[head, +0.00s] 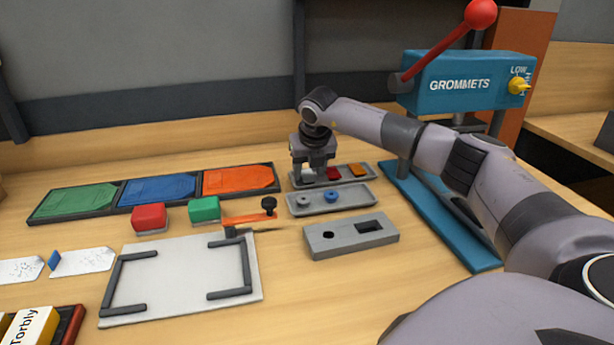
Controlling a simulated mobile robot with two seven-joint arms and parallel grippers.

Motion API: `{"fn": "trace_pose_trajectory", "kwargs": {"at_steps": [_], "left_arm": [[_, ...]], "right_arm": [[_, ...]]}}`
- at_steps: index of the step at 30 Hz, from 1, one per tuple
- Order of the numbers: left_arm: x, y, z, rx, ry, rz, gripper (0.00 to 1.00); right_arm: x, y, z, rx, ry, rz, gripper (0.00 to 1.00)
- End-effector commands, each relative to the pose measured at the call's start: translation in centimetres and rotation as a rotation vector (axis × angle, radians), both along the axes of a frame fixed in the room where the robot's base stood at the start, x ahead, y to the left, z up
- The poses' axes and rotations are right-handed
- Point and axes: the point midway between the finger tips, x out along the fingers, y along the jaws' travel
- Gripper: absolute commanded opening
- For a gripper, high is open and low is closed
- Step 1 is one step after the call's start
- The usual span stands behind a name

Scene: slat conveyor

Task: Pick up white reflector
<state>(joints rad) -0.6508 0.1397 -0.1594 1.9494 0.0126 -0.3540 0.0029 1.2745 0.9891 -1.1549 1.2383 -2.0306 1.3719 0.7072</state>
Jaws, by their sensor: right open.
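The white reflector (307,175) lies at the left end of a small grey tray, beside a red reflector (333,173) and an orange reflector (357,170). My right gripper (311,170) points straight down over the left end of this tray. Its jaws are open, with the white reflector showing between or just behind the fingers; I cannot tell whether they touch it. The fingers hide part of the white reflector. My left gripper is not in view.
A second grey tray (352,197) with ring-shaped grommets sits in front, then a grey block with openings (325,244). The blue GROMMETS press (470,82) stands right. Green, blue and orange bins (115,207) and a white plate with dark brackets (180,270) lie left.

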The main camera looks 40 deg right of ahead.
Motion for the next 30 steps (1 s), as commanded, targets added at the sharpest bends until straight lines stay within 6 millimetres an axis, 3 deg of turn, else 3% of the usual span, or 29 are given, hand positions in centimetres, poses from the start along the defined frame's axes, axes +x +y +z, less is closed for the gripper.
{"fn": "trace_pose_trajectory", "kwargs": {"at_steps": [9, 10, 13, 14, 25, 30], "left_arm": [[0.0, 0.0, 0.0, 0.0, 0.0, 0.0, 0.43], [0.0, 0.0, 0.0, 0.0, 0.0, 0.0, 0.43], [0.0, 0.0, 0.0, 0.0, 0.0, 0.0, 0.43], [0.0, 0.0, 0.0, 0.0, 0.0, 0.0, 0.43], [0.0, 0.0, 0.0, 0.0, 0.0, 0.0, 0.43], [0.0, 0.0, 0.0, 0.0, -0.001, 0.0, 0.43]], "right_arm": [[0.3, -0.2, -0.7, 0.0, -0.001, 0.0, 0.49], [0.3, -0.2, -0.7, 0.0, -0.001, 0.0, 0.42], [0.3, -0.2, -0.7, 0.0, -0.001, 0.0, 0.1], [0.3, -0.2, -0.7, 0.0, -0.001, 0.0, 0.07], [0.3, -0.2, -0.3, 0.0, -0.001, -0.001, 0.07], [0.3, -0.2, 1.2, 0.0, -0.005, -0.001, 0.07]]}}
